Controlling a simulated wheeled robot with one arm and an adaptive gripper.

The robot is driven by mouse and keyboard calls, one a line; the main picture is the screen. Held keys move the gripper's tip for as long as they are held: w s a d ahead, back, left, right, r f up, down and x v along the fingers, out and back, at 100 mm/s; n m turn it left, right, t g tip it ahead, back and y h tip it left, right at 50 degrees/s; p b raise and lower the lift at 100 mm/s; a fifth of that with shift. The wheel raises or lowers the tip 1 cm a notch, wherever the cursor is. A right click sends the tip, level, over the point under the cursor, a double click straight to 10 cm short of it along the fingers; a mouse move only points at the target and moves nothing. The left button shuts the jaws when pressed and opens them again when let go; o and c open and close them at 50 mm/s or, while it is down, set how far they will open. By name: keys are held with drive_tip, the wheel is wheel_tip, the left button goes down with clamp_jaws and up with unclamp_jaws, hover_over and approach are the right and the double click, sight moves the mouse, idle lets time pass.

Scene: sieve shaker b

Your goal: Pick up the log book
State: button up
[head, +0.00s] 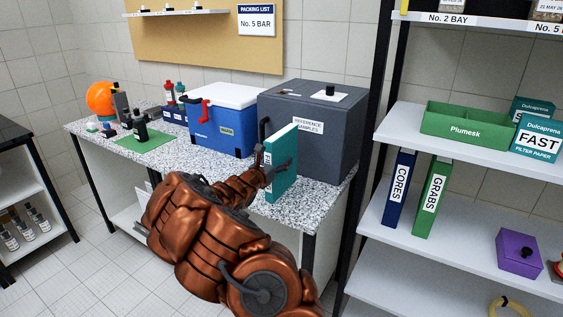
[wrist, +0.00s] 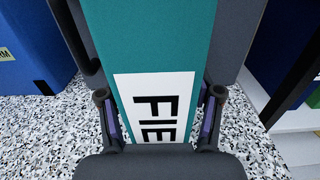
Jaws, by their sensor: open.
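A teal book or binder (head: 284,150) stands upright at the front of the speckled counter, before the grey reference samples box; I take it as the log book. In the wrist view its teal spine (wrist: 155,40) carries a white label showing "FIE"; the rest of the label is hidden by my gripper. My gripper (wrist: 158,112) is open, with one finger on each side of the spine's lower part. I cannot tell whether the fingers touch it. In the head view my gripper (head: 268,172) is at the book, partly hidden by my arm.
The grey box (head: 330,125) is close behind the book, and a blue cooler (head: 215,132) stands to its left. Shelving at right holds a blue CORES binder (head: 399,188) and a green GRABS binder (head: 432,197). Bare speckled counter (head: 185,148) shows in front of the cooler.

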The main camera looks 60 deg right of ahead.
drive_tip(key=shift+d, duration=0.1)
clamp_jaws()
idle(0.6)
